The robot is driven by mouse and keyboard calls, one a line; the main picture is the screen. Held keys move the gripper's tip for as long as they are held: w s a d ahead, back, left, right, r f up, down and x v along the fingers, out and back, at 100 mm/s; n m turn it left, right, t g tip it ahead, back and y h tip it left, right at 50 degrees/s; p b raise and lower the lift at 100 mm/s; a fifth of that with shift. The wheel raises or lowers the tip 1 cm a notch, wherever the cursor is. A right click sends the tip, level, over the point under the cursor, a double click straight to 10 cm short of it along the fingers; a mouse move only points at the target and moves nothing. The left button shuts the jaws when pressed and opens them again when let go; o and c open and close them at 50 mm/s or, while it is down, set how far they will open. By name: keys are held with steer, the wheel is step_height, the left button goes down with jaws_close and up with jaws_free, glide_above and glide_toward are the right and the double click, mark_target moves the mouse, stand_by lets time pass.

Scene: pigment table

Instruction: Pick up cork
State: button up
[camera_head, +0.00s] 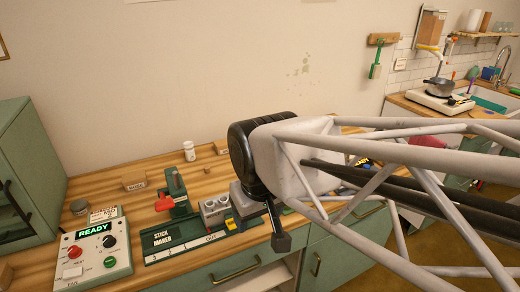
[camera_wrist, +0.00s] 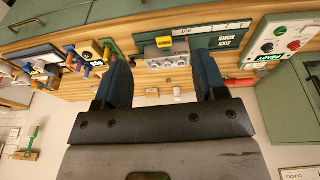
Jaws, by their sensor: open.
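I cannot pick out the cork for certain. A small tan piece (camera_head: 221,147) stands at the back of the wooden bench, right of a white bottle (camera_head: 189,150); it could be the cork, but it is too small to tell. In the wrist view, which looks upside down, a tan piece (camera_wrist: 152,92) shows beside the white bottle (camera_wrist: 177,92). My gripper (camera_wrist: 163,76) is open, with its blue fingers wide apart and nothing between them. In the head view my arm covers part of the bench, and only part of my gripper (camera_head: 281,240) shows, above the front edge.
A green stick maker (camera_head: 178,210) with a red handle and a grey cup rack (camera_head: 216,210) stand left of my gripper. A control box (camera_head: 95,250) reading READY is at the left, beside a green cabinet (camera_head: 28,175).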

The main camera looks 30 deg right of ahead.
steer(key=w+d+f+n+g, duration=0.1)
steer(key=w+d+n, duration=0.45)
steer(key=w, duration=0.75)
steer(key=w+d+n, duration=0.3)
steer(key=w+d, duration=0.6)
steer(key=w, duration=0.4)
steer(key=w+d+f+n, duration=0.2)
steer(key=w+d+f, duration=0.3)
steer(key=d, duration=0.3)
steer(key=w+d+f+n+g, duration=0.1)
steer(key=w+d+f+n, duration=0.2)
steer(key=w+d+f, duration=0.2)
steer(key=w+d+f+n, duration=0.3)
steer(key=w+d+f, duration=0.2)
steer(key=d, duration=0.6)
steer(key=shift+w+d+f+n+g, duration=0.1)
steer(key=shift+w+f+n+g, duration=0.05)
steer(key=shift+f, duration=0.2)
steer(key=shift+w+d+f+n+g, duration=0.1)
steer(key=shift+f+g, duration=0.05)
steer(key=shift+f, duration=0.15)
steer(key=shift+d+f, duration=0.25)
steer(key=shift+d, duration=0.05)
steer(key=shift+w+f, duration=0.1)
steer(key=shift+f, duration=1.15)
steer(key=shift+f, duration=0.1)
